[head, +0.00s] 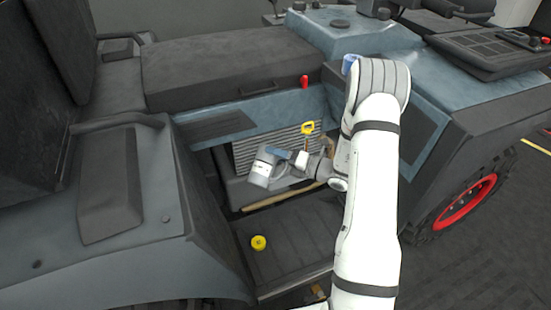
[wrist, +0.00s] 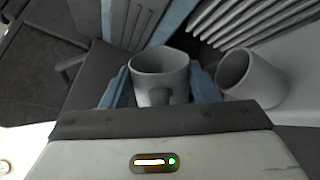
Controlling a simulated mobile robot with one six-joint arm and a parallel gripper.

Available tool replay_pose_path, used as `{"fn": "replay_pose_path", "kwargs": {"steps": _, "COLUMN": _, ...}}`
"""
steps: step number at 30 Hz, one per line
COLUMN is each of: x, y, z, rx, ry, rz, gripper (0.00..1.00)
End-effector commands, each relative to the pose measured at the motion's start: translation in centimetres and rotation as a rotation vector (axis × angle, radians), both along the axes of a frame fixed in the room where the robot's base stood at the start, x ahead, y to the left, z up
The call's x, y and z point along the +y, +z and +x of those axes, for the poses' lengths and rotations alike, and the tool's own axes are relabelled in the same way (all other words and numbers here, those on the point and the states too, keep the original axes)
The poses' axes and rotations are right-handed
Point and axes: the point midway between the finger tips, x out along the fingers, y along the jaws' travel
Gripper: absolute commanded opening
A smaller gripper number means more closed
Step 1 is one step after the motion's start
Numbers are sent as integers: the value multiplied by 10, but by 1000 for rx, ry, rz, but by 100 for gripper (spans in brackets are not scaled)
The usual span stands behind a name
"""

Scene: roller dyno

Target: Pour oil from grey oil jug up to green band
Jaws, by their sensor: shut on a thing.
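The grey oil jug (head: 262,169) is tilted in front of the machine's open bay, with a pale label on its side. My gripper (head: 283,155) is shut on it at its upper right. In the wrist view, a grey open-mouthed part (wrist: 160,84), seemingly of the jug, sits between the blue fingers. A second grey tube (wrist: 252,80) is just to its right; I cannot tell whether it belongs to the jug or the machine. No oil stream is visible. I see no green band or oil level.
A yellow cap (head: 258,243) lies on the dark step (head: 290,240). A yellow handle (head: 308,128) stands by the slatted grille (head: 272,143), close to my gripper. A red knob (head: 304,82) is above. Side panels flank the bay.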

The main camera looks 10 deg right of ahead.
Motion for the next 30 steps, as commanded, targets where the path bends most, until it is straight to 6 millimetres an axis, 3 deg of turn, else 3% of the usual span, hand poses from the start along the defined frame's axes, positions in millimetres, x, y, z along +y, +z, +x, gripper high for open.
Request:
{"fn": "replay_pose_path", "kwargs": {"steps": 15, "x": 5, "y": -22, "z": -7, "rx": -304, "ry": -1, "rz": -231, "gripper": 14}}
{"fn": "replay_pose_path", "kwargs": {"steps": 20, "x": 15, "y": -11, "z": -20, "rx": -427, "ry": -1, "rz": -325, "gripper": 14}}
{"fn": "replay_pose_path", "kwargs": {"steps": 30, "x": 33, "y": -10, "z": -42, "rx": -691, "ry": -1, "rz": -526, "gripper": 14}}
